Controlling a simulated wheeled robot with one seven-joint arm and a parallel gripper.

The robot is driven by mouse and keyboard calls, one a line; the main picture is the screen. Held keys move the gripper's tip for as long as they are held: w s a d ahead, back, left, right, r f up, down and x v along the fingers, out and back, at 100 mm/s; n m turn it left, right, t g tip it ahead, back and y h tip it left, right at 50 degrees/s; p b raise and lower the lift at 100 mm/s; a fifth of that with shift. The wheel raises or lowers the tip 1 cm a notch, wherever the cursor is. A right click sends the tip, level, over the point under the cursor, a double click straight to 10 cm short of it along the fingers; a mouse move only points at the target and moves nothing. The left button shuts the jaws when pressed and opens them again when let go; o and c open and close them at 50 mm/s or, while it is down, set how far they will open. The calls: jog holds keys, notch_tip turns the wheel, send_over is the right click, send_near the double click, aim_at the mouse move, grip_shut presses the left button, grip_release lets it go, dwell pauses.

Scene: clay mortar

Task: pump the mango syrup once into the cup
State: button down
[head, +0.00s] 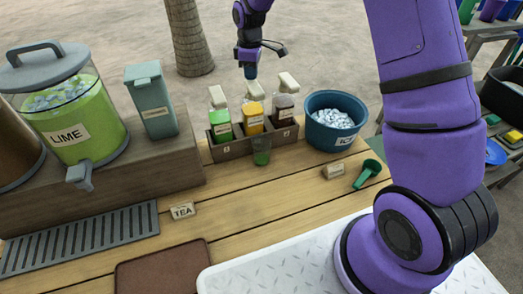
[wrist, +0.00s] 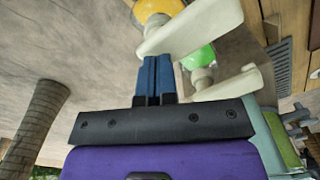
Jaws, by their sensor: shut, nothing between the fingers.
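The mango syrup seems to be the yellow-orange bottle (head: 254,117) in the middle of a wooden rack; its label is too small to read. Its cream pump head (head: 255,91) is up. A small clear cup (head: 262,155), greenish in tint, stands in front of the rack below this bottle. My gripper (head: 250,72) is shut and empty, pointing down just above the middle pump; I cannot tell whether it touches. In the wrist view, the shut blue fingertips (wrist: 157,62) meet the edge of the cream pump (wrist: 195,27) over the orange bottle (wrist: 158,8).
An ice tub (head: 334,122) is to the right, a lime dispenser (head: 68,118) to the left. A green scoop (head: 369,173) lies on the table.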

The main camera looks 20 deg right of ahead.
jog(key=shift+f, duration=1.4)
jog(key=shift+r, duration=2.1)
jog(key=shift+r, duration=3)
